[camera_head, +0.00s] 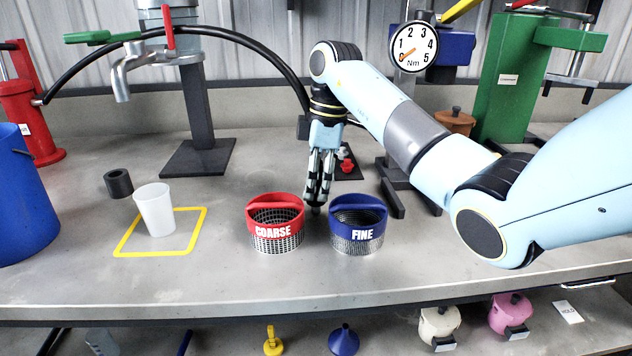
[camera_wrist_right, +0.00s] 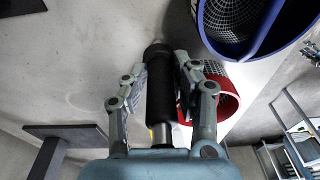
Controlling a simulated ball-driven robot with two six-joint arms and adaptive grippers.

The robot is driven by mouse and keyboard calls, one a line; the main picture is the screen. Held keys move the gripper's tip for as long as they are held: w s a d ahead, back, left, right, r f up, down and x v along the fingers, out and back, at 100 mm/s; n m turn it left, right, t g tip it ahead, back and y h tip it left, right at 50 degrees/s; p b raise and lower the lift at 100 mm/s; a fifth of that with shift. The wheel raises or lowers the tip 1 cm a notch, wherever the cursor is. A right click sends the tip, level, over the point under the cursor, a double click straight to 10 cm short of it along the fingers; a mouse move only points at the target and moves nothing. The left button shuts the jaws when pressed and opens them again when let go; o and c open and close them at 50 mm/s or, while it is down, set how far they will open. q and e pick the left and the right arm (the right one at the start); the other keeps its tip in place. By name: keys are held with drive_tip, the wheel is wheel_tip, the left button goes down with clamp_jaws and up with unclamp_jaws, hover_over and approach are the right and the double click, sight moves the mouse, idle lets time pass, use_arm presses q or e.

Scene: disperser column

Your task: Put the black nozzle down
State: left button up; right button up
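My right gripper (camera_head: 318,190) points straight down over the worktop, just behind the gap between the red COARSE basket and the blue FINE basket. It is shut on the black nozzle, a slim dark cylinder whose dark lower end (camera_head: 316,210) shows below the fingertips. In the right wrist view the black nozzle (camera_wrist_right: 159,85) lies between the two fingers of my right gripper (camera_wrist_right: 165,80), with a metal part at its near end. I cannot tell whether its lower end touches the worktop. My left gripper is not in view.
The red COARSE basket (camera_head: 277,238) and blue FINE basket (camera_head: 358,246) stand close by. A white cup (camera_head: 155,212) stands in a yellow square (camera_head: 128,253), with a black ring (camera_head: 118,183) behind it. A red knob (camera_head: 346,166) sits behind the gripper. Grey worktop (camera_head: 250,170) is clear behind COARSE.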

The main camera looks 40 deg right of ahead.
sight(321, 160)
drive_tip(key=o, duration=0.3)
drive_tip(key=r, duration=0.2)
drive_tip(key=r+p, duration=0.1)
drive_tip(key=r, duration=0.1)
drive_tip(key=d+r+p, duration=0.1)
drive_tip(key=r, duration=0.2)
drive_tip(key=shift+s, duration=0.1)
drive_tip(key=shift+s+d+r+p, duration=0.1)
drive_tip(key=shift+d+r+p, duration=0.05)
drive_tip(key=shift+r+p, duration=1.2)
drive_tip(key=shift+s+d+r+p, duration=0.1)
drive_tip(key=shift+d+r+p, duration=0.05)
drive_tip(key=shift+r+p, duration=1.15)
